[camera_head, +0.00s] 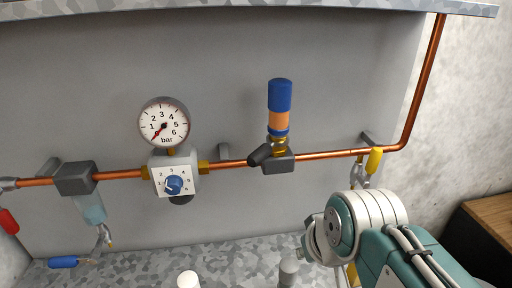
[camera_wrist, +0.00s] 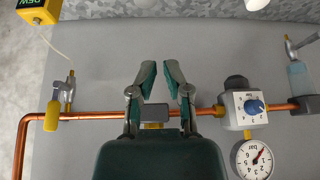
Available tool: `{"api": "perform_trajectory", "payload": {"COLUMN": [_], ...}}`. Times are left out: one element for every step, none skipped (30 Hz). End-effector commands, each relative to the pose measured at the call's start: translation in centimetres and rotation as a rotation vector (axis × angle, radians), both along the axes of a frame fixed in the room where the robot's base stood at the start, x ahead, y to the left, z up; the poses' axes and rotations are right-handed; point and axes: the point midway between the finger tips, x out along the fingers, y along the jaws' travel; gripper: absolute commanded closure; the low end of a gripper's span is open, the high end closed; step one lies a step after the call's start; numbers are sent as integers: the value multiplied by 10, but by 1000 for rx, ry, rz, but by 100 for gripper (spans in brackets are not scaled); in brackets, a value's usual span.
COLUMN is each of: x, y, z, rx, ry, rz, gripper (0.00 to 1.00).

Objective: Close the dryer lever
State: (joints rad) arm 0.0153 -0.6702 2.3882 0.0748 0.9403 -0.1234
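The likely dryer is the blue and orange cylinder (camera_head: 280,105) standing on a grey block on the copper pipe in the head view. A short dark handle (camera_head: 260,155) sticks out at its lower left; I cannot tell for certain that it is the dryer lever. In the wrist view, turned upside down, the dryer's grey block (camera_wrist: 155,113) shows between my fingers, and its cylinder is hidden by my gripper's body. My gripper (camera_wrist: 160,70) is open and empty in front of the pipe. The head view shows my arm at lower right, but no fingers.
A yellow-handled valve (camera_head: 374,162) hangs at the pipe's right. A regulator (camera_head: 174,175) with a pressure gauge (camera_head: 164,122) is left of the dryer. Further left are a filter (camera_head: 90,208), a blue lever (camera_head: 63,262) and a red handle (camera_head: 8,221). A yellow device (camera_wrist: 40,10) stands nearby.

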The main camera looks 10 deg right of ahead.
Motion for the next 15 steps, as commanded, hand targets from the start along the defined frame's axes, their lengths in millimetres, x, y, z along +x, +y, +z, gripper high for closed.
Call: {"api": "perform_trajectory", "payload": {"x": [17, 27, 40, 50, 60, 74, 84, 94, 108, 118, 128, 142, 152, 161, 171], "y": [3, 6, 10, 12, 15, 18, 20, 22, 25, 27, 29, 31, 33, 34, 36], "z": [16, 26, 39, 49, 58, 70, 79, 87, 99, 107, 115, 125, 133, 139, 148], "rx": [10, 18, 27, 35, 41, 51, 58, 64, 73, 79, 83, 91, 95, 98, 101], "ry": [1, -2, -5, -10, -15, -26, -34, -44, -61, -74, -90, -112, -130, -147, -172], "rz": [44, 76, 122, 158, 194, 243, 279, 317, 367, 406, 445, 497, 534, 572, 615], "gripper": [100, 100, 100, 100, 100, 100, 100, 100, 100, 100, 100, 100, 100, 100, 100]}}
